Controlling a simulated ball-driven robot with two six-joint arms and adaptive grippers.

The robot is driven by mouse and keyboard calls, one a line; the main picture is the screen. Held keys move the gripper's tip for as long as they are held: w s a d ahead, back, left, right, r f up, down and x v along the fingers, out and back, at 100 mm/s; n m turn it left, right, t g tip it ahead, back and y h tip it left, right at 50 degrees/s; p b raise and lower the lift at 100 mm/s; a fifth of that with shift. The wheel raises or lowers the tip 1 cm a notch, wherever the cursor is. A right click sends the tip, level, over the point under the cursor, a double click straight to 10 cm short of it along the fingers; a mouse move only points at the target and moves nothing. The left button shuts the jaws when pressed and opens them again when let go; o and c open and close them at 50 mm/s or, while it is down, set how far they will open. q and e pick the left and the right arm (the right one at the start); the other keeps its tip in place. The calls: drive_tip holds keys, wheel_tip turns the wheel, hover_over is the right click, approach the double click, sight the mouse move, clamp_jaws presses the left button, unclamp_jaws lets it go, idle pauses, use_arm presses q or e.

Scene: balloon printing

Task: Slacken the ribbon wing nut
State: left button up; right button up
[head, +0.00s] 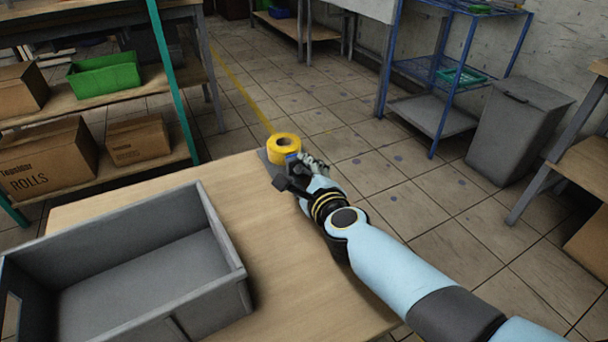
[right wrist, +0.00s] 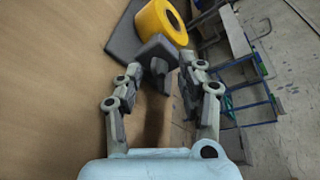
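A yellow ribbon roll (head: 284,147) sits on a dark grey holder at the far corner of the wooden table. In the right wrist view the roll (right wrist: 158,22) stands at the top, with the grey holder (right wrist: 124,38) beside it. A dark angular part (right wrist: 157,49) projects from the holder toward my gripper; it may be the wing nut, but I cannot tell for sure. My right gripper (head: 308,166) is at the holder. In the right wrist view its fingers (right wrist: 166,72) are spread, with the dark part just beyond and between the tips. My left gripper is not in view.
A large empty grey bin (head: 225,245) stands on the near left of the table (head: 285,270). Shelves with cardboard boxes (head: 50,158) and a green crate (head: 105,76) are behind at left. A blue rack (head: 455,75) and grey bin (head: 515,125) stand on the floor at right.

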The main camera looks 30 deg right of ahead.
clamp_jaws()
drive_tip(key=n, duration=0.2)
drive_tip(key=shift+a+f+n+h+b, duration=0.15)
drive_tip(key=shift+n+h+b, duration=0.15)
drive_tip(key=shift+h, duration=0.1)
drive_tip(key=shift+n+h, duration=0.3)
drive_tip(key=shift+n, duration=0.4)
unclamp_jaws()
